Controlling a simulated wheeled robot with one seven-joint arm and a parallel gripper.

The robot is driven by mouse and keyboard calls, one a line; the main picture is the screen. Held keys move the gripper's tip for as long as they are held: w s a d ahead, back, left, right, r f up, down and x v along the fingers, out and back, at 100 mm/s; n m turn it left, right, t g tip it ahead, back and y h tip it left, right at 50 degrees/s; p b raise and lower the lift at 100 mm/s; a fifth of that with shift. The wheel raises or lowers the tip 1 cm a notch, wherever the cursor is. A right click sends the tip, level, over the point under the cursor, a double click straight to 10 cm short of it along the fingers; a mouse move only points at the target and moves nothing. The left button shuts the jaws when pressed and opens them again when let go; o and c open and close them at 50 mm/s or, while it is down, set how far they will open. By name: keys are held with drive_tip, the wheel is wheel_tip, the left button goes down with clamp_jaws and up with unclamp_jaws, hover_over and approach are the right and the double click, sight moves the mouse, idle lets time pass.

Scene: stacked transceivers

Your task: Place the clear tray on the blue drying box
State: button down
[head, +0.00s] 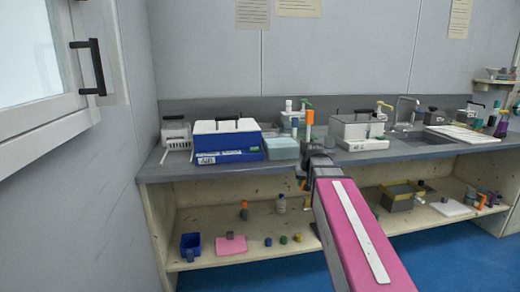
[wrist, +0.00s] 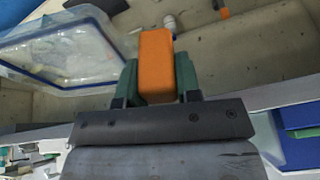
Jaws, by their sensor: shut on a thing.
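The blue drying box (head: 232,148), with a white lid and a dark handle, stands on the left part of the bench. A pale, see-through container (head: 283,149) sits just right of it in the head view and looks like the clear tray. In the wrist view, a clear tray (wrist: 62,80) with a blue rim shows at the upper left, beside the fingers and apart from them. My gripper (wrist: 157,88) is shut on an orange block (wrist: 156,60), which stands between its green fingers. The orange block also shows upright above my wrist in the head view (head: 309,117).
A white device (head: 176,134) is at the left end. The lower shelf (head: 262,218) holds a blue bin (head: 191,244), a pink pad (head: 231,244) and small pieces.

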wheel_tip(320, 180, down, 3)
drive_tip(key=shift+r, duration=0.2)
drive_tip(key=s+r, duration=0.3)
drive_tip(key=s, duration=0.4)
drive_tip(key=shift+s+r, duration=0.4)
